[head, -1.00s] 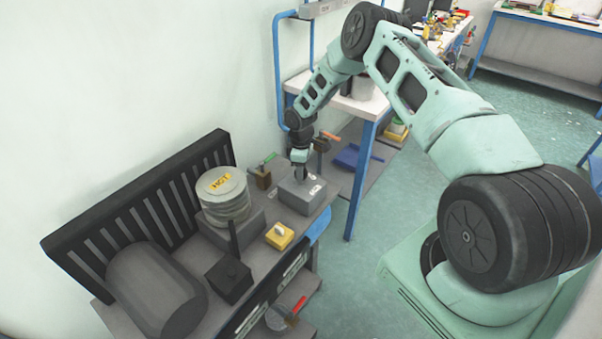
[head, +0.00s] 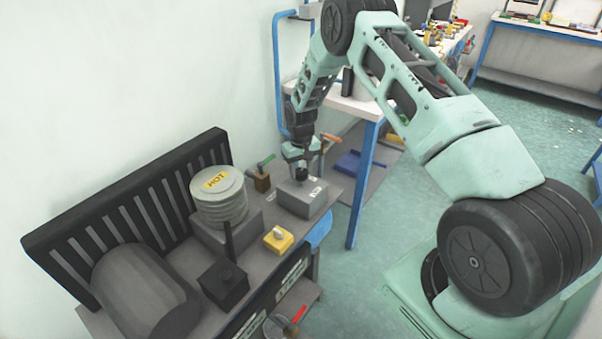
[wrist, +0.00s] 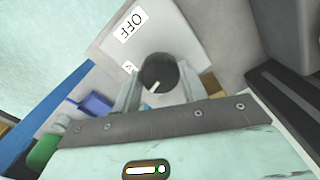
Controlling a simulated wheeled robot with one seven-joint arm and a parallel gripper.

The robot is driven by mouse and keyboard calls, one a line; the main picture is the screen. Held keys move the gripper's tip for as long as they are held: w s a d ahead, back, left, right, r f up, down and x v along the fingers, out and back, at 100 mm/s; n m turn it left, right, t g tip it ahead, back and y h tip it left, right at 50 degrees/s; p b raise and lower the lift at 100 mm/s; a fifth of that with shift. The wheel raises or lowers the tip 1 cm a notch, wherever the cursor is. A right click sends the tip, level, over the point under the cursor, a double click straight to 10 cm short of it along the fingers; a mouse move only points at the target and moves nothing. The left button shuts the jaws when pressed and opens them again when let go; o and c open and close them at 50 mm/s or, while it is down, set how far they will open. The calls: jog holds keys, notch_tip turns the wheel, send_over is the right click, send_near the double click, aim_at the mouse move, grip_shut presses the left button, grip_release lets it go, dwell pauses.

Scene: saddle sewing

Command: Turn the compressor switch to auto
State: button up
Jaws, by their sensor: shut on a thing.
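The compressor switch is a grey box (head: 312,203) on the bench with a round dark knob (wrist: 158,72) on top. In the wrist view the box's face (wrist: 112,48) carries an OFF label (wrist: 131,24) and a smaller label (wrist: 128,67), partly hidden. The knob's white mark (wrist: 153,87) points down and slightly left in that view, away from the OFF label. My gripper (wrist: 157,86) is shut on the knob, one finger on each side. In the head view my gripper (head: 301,172) points down onto the box.
A valve with a green handle (head: 263,178) and one with an orange handle (head: 331,138) are close to my gripper.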

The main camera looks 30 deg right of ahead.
aim_at(301, 171)
jog(key=shift+m+b, duration=0.5)
jog(key=shift+m, duration=1.2)
jog(key=o, duration=1)
jog(key=shift+r, duration=0.1)
notch_tip(301, 171, up, 17)
jog(key=shift+r+b, duration=0.15)
jog(key=shift+b, duration=0.7)
